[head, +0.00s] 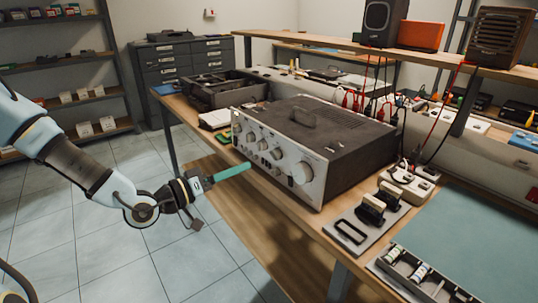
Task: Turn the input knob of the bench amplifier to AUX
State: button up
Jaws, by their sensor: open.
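The bench amplifier (335,150) sits on the wooden workbench, with a dark top and a silver front panel facing left. A large round knob (302,172) is at the near end of the panel, and several smaller knobs (262,145) run along it. The labels are too small to read, so I cannot tell which knob is the input knob or where it points. My gripper (246,167) comes in from the left with teal fingers pointing at the panel. It is open, with nothing seen in it, in front of the panel and apparently short of the knobs.
A plate with black handles (370,212) and a tray of small parts (420,270) lie at the near right. A dark open case (225,88) stands behind the amplifier. Red and black leads hang from the shelf (340,52). The tiled floor (130,250) left of the bench is clear.

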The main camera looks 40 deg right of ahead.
aim_at(272, 155)
jog(key=d+p, duration=0.1)
jog(key=d, duration=0.2)
jog(key=d+p, duration=0.1)
jog(key=d, duration=0.2)
jog(key=d+p, duration=0.1)
jog(key=d, duration=0.2)
jog(key=shift+s+d+r, duration=0.1)
jog(key=shift+s+d, duration=0.05)
jog(key=shift+s, duration=0.15)
jog(key=shift+d, duration=0.65)
jog(key=shift+c, duration=0.2)
grip_shut()
